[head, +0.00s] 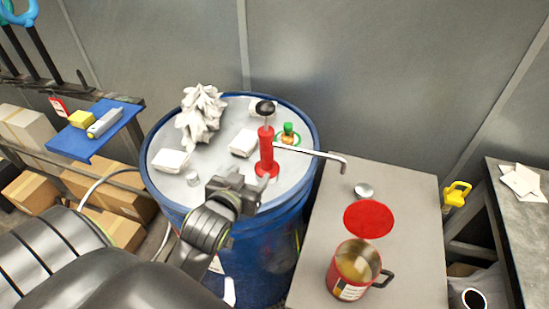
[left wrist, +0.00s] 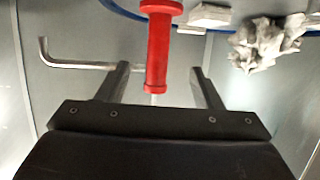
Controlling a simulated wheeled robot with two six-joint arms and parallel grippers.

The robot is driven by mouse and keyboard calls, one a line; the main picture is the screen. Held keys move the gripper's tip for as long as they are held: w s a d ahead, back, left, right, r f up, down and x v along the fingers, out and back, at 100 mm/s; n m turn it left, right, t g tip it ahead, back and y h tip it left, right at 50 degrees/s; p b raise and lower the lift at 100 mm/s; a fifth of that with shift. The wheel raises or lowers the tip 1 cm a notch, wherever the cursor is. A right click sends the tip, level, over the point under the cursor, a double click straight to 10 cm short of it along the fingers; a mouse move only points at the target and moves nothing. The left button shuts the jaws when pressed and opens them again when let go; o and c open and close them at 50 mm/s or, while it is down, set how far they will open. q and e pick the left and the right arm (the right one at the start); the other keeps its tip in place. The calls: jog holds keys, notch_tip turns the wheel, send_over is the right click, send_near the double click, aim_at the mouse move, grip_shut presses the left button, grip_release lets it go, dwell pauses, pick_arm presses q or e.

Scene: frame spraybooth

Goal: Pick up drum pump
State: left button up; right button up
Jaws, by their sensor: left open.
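The drum pump (head: 266,152) stands upright on the lid of a blue drum (head: 309,160). It has a red body, a black knob on a thin rod and a bent metal spout reaching right. My left gripper (head: 238,186) is low in front of the pump, at its near left side. In the left wrist view the red pump body (left wrist: 158,50) shows between the two spread fingers of my left gripper (left wrist: 160,70), with a gap on each side. The left gripper is open and empty. My right gripper is not in view.
Crumpled white cloth (head: 201,114), white blocks (head: 243,143) and a small green-capped bottle (head: 288,133) crowd the drum lid. A grey table (head: 330,220) at right holds a red mug (head: 352,270) and a red disc (head: 369,219). A blue shelf (head: 75,143) stands left.

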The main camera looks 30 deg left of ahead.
aim_at(264, 158)
pick_arm(q)
jog(key=p+x, duration=0.1)
jog(key=x, duration=0.8)
jog(key=shift+w+p, duration=0.1)
jog(key=shift+p, duration=0.25)
jog(key=shift+w, duration=0.4)
jog(key=p+x, duration=0.2)
jog(key=x, duration=0.1)
jog(key=shift+w+a, duration=0.1)
jog(key=shift+w, duration=0.35)
jog(key=shift+w+a+f, duration=0.1)
jog(key=shift+w+f, duration=0.05)
jog(key=shift+w, duration=0.2)
jog(key=shift+c, duration=0.3)
jog(key=shift+c, duration=1.1)
grip_shut()
